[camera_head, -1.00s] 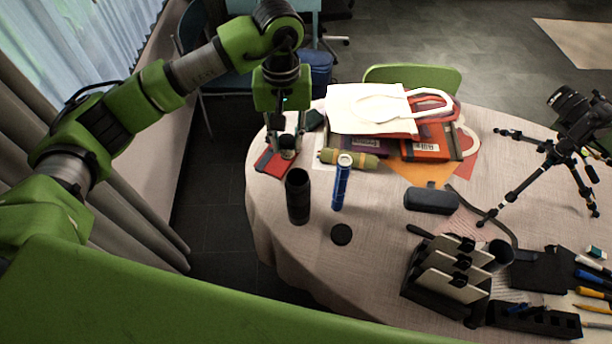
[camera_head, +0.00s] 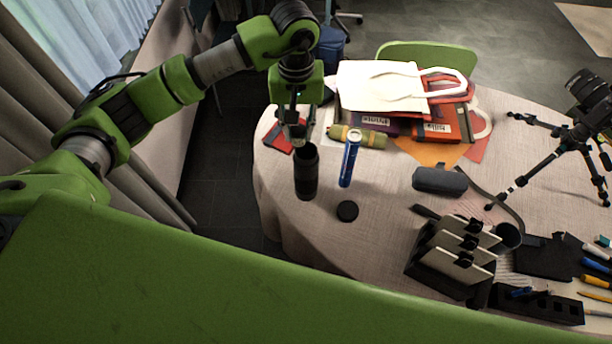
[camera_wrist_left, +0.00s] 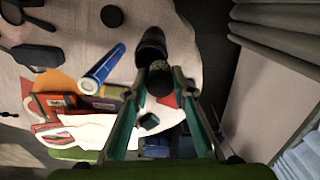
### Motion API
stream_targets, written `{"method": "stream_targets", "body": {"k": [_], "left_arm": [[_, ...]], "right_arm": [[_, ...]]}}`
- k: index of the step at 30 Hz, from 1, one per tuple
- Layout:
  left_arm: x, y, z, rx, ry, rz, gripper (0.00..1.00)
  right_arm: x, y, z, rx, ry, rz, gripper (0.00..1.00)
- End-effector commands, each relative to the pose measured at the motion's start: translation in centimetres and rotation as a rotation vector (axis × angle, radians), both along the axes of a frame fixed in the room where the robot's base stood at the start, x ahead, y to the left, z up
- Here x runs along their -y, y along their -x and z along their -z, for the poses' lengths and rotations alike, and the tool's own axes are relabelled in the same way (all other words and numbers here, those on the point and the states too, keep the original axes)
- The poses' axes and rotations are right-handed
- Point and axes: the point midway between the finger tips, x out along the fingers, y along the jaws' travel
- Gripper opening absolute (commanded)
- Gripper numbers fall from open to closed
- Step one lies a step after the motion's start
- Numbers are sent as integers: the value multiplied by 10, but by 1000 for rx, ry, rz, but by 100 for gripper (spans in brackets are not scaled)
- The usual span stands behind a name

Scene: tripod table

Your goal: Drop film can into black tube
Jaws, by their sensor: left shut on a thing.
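The black tube (camera_head: 306,178) stands upright on the table's left part in the head view; in the wrist view it shows beyond my fingertips (camera_wrist_left: 151,42). My left gripper (camera_head: 298,134) is shut on the film can, just behind and above the tube's mouth. In the left wrist view the small dark film can (camera_wrist_left: 160,82) sits between the two fingertips, close to the tube's rim. In the head view the can is mostly hidden by the fingers. I cannot tell whether can and tube touch. My right gripper is not in view.
An olive roll (camera_head: 362,138) and a red-and-dark item (camera_head: 277,138) lie behind. A black case (camera_head: 439,180) and a tripod (camera_head: 559,155) are farther right.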

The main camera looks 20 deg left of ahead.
Motion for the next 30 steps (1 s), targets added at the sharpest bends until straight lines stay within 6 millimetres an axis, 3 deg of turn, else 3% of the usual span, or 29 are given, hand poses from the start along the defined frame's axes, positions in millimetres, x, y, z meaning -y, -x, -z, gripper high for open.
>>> {"method": "stream_targets", "body": {"k": [1,3,16,30], "left_arm": [[0,0,0,0,0,0,28],[0,0,0,0,0,0,42],[0,-1,-7,2,0,0,42],[0,-1,-98,4,0,0,42]], "right_arm": [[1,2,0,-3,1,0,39],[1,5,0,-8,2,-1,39],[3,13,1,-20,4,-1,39],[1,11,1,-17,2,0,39]]}}
